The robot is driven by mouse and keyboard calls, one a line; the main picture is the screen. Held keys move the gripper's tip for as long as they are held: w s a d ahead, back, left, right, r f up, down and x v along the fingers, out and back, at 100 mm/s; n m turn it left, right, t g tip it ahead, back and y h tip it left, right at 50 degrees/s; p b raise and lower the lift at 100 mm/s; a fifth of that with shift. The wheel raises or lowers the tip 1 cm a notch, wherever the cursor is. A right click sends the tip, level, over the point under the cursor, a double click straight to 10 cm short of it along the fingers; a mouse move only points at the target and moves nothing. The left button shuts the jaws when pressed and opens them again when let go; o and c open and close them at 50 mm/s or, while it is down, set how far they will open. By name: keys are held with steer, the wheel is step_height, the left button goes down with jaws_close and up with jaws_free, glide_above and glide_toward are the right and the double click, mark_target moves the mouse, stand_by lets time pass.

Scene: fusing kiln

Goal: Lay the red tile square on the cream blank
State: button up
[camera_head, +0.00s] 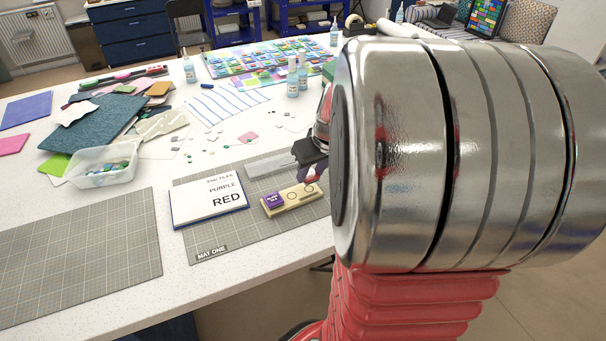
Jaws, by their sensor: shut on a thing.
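The cream blank (293,203) lies on the grey cutting mat at the middle of the view, slightly slanted. A purple tile with a label (273,199) lies on its left end; ring marks show on the bare part to the right. My gripper (313,172) shows only in part, a dark shape just beyond the blank's right end, apart from it as far as I can see. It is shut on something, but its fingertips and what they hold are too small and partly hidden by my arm. No red tile shows plainly.
A card reading "END TILES PURPLE RED" (208,203) stands left of the blank on mat one (214,248). A grey strip (269,167) lies behind it. A clear tub (104,179) and glass sheets (92,132) are further left. An empty mat (80,255) lies front left.

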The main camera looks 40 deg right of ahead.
mark_target(312, 179)
steer(key=shift+f, duration=1.85)
steer(key=shift+f, duration=0.1)
steer(key=o, duration=1.1)
steer(key=shift+c, duration=0.2)
steer(key=v, duration=1.2)
